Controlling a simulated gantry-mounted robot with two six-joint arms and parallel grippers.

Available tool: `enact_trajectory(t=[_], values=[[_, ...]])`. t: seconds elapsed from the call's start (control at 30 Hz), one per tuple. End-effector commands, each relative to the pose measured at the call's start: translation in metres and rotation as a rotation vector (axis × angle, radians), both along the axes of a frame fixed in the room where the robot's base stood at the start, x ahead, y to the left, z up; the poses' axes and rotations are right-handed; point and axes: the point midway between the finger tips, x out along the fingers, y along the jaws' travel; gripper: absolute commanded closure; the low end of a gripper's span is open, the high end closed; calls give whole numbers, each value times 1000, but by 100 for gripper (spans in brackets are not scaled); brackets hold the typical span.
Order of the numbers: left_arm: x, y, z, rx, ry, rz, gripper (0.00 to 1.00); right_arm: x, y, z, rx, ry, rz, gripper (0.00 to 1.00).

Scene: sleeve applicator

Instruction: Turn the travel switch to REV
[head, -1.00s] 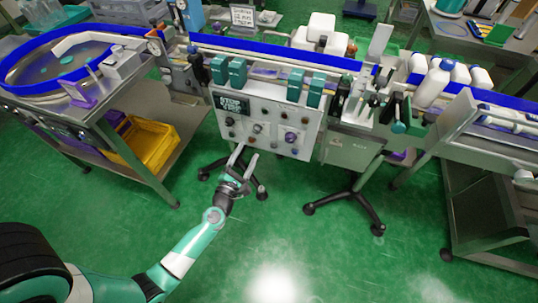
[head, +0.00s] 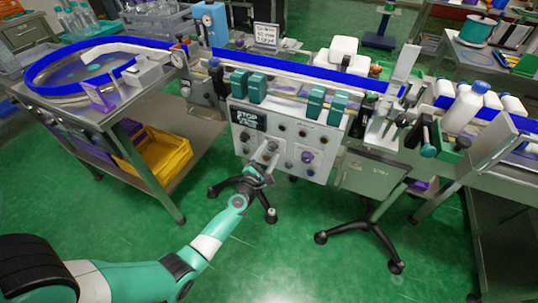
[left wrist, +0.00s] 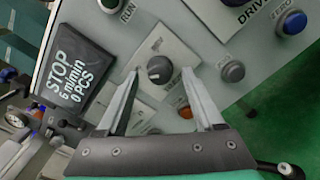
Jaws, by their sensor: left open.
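A dark round knob (left wrist: 158,69) sits on a light label plate in the left wrist view. My left gripper (head: 266,155) is in front of the white control panel (head: 318,171) in the head view. In the left wrist view the gripper (left wrist: 160,74) is open, its two fingertips on either side of the knob. I cannot tell whether they touch it. My right gripper is not in view.
A conveyor runs above the panel, and a yellow crate (head: 168,157) is on the cart shelf at left.

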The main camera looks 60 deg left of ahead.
Motion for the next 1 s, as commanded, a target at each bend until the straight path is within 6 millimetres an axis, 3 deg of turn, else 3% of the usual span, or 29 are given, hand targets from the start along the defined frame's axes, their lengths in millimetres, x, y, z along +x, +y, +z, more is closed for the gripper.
enact_trajectory(t=[0.3, 0.7, 1.0], values=[[4, 3, 0, 0, 0, 0, 31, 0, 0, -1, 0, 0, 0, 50], [4, 3, 0, 0, 0, 0, 100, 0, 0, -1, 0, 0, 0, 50], [4, 3, 1, 10, 8, 0, 100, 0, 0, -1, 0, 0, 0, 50]])
